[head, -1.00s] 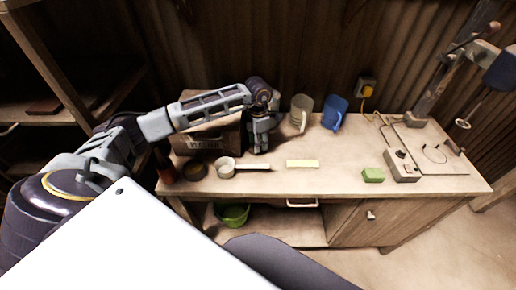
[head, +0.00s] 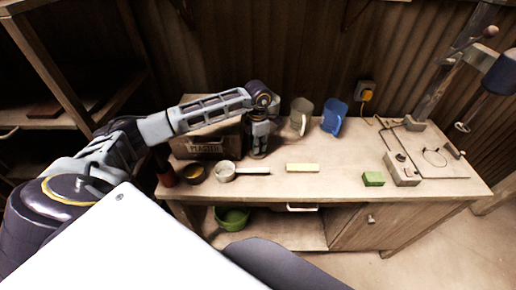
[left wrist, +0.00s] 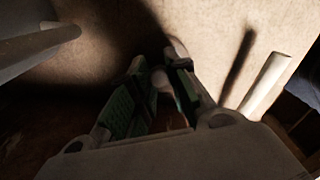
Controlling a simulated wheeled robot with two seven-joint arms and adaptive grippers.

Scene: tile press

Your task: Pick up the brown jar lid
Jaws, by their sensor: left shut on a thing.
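My left gripper (head: 257,154) points down at the back of the workbench, just right of the box marked PLASTER. Its fingers are close together and low over the bench top. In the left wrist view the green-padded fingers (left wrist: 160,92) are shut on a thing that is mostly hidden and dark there. From its place I take it to be the brown jar lid, though its outline does not show clearly. My right gripper is not in view.
The PLASTER box (head: 206,147) stands left of the gripper. A scoop (head: 225,171) lies in front, beside a dark bowl (head: 195,173). A beige mug (head: 301,116) and blue mug (head: 334,117) stand to the right. A pale bar (head: 302,168) and green block (head: 373,179) lie on the bench (head: 330,187).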

